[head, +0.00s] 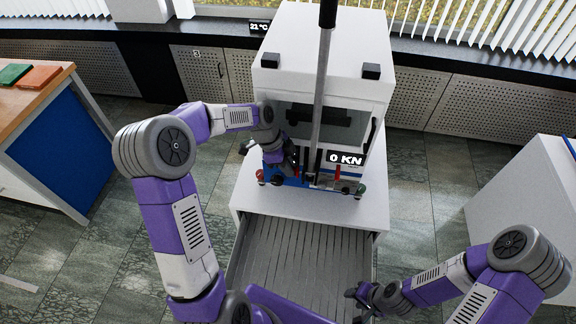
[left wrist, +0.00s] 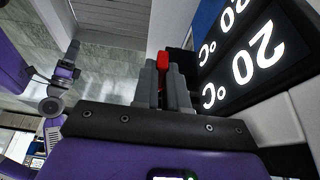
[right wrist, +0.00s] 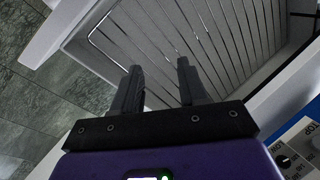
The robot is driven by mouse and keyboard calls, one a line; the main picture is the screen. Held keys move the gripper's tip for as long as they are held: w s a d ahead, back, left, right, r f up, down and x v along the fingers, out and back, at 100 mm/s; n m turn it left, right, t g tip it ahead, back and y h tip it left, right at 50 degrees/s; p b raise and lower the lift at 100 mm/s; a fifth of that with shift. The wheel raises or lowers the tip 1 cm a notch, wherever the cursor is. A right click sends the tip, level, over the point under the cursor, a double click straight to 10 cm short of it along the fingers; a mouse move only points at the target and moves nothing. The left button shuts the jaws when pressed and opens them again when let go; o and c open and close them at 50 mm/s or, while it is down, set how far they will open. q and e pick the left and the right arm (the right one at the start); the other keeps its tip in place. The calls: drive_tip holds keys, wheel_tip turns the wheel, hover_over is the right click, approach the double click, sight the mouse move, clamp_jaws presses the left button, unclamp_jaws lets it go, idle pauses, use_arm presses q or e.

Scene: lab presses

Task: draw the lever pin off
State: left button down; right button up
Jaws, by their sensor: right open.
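The press (head: 300,20) stands on a white cabinet, with its long metal lever (head: 321,90) upright in front. My left gripper (head: 290,168) is at the lower left of the press front, beside the lever's foot. In the left wrist view its fingers (left wrist: 164,85) are close together on a narrow red piece (left wrist: 162,60), which looks like the lever pin. Its red end shows between the fingertips; the rest is hidden. My right gripper (head: 362,296) is low at the right, away from the press. In the right wrist view its fingers (right wrist: 160,85) are apart and empty.
A ribbed grey drawer or tray (head: 300,262) lies below the press. The display (head: 345,159) reads 0 KN. A wooden-topped bench (head: 40,90) is at the left and a white cabinet (head: 530,200) at the right.

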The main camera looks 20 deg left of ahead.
use_arm(q)
drive_tip(key=shift+a, duration=0.1)
drive_tip(key=s+a, duration=0.1)
drive_tip(key=a, duration=0.5)
drive_tip(key=shift+s+a+f, duration=0.25)
drive_tip(key=shift+s+a, duration=0.05)
drive_tip(key=shift+s, duration=0.05)
idle(0.7)
idle(0.3)
